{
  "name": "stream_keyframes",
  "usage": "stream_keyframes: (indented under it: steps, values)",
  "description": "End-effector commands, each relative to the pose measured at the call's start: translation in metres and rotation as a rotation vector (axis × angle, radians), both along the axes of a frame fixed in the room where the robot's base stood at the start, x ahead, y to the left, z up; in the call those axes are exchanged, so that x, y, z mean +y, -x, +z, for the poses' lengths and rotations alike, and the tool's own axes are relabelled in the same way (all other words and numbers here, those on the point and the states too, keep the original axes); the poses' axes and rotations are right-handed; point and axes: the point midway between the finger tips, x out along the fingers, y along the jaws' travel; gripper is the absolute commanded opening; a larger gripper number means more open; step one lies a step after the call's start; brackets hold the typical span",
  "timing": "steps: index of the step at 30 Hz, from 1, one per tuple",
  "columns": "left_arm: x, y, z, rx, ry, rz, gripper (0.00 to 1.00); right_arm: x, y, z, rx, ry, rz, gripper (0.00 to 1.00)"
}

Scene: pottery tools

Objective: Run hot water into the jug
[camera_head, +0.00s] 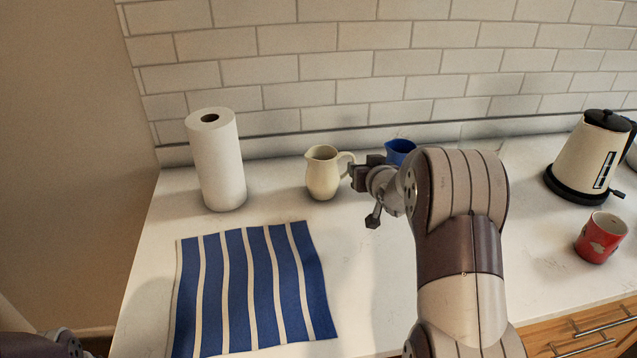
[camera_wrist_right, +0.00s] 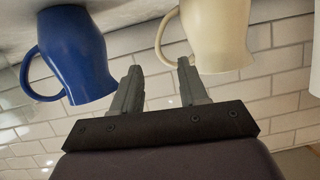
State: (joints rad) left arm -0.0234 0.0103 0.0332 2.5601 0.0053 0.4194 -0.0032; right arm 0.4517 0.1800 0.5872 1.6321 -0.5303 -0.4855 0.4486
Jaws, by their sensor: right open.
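A cream jug (camera_head: 322,174) stands upright on the counter near the back wall, its handle to the right. A blue jug (camera_head: 400,150) stands behind my right arm, partly hidden. My right gripper (camera_head: 358,174) is open beside the cream jug's handle. In the right wrist view, which is upside down, the open fingers (camera_wrist_right: 160,72) point at the cream jug (camera_wrist_right: 216,35), near its handle, with the blue jug (camera_wrist_right: 75,58) to the left. A cream kettle (camera_head: 590,150) stands on a black base at the right. My left gripper is out of view.
A paper towel roll (camera_head: 218,165) stands at the back left. A blue striped cloth (camera_head: 250,290) lies flat at the front left. A red mug (camera_head: 600,240) stands in front of the kettle. The counter between the cloth and my right arm is clear.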

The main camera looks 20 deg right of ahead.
Motion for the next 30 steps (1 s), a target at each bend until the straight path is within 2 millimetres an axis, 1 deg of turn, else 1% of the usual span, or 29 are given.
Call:
stream_keyframes:
  steps: [1, 3, 8, 12, 15, 18, 22, 23, 24, 26, 27, 30]
  values:
    - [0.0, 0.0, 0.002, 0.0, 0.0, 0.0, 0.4, -0.001, -0.01, -0.003, 0.001, -0.001, 0.001, 0.43]
    - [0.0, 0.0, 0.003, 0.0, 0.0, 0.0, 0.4, -0.004, -0.021, -0.008, 0.001, 0.0, 0.0, 0.43]
    - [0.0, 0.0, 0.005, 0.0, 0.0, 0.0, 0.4, -0.007, -0.038, -0.015, 0.003, 0.0, 0.001, 0.43]
    - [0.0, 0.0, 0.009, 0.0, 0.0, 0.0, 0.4, -0.012, -0.062, -0.025, 0.002, 0.0, 0.001, 0.43]
    - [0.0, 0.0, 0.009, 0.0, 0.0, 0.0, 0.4, -0.015, -0.074, -0.031, 0.003, 0.001, 0.0, 0.43]
    - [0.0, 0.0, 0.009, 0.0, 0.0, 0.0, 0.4, -0.015, -0.078, -0.032, 0.002, 0.002, -0.001, 0.43]
    - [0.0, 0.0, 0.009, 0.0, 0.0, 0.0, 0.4, -0.015, -0.077, -0.032, 0.003, 0.002, -0.001, 0.43]
    - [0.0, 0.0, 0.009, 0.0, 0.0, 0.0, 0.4, -0.015, -0.077, -0.032, 0.003, 0.002, -0.001, 0.37]
    - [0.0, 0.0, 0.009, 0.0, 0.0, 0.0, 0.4, -0.015, -0.077, -0.032, 0.003, 0.002, -0.001, 0.24]
    - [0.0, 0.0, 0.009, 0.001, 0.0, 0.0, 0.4, -0.015, -0.077, -0.032, 0.003, 0.002, -0.001, 0.04]
    - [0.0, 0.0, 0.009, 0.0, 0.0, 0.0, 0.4, -0.015, -0.077, -0.032, 0.003, 0.002, -0.001, 0.0]
    - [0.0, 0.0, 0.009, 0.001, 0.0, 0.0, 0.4, -0.015, -0.077, -0.032, 0.001, 0.001, -0.001, 0.0]
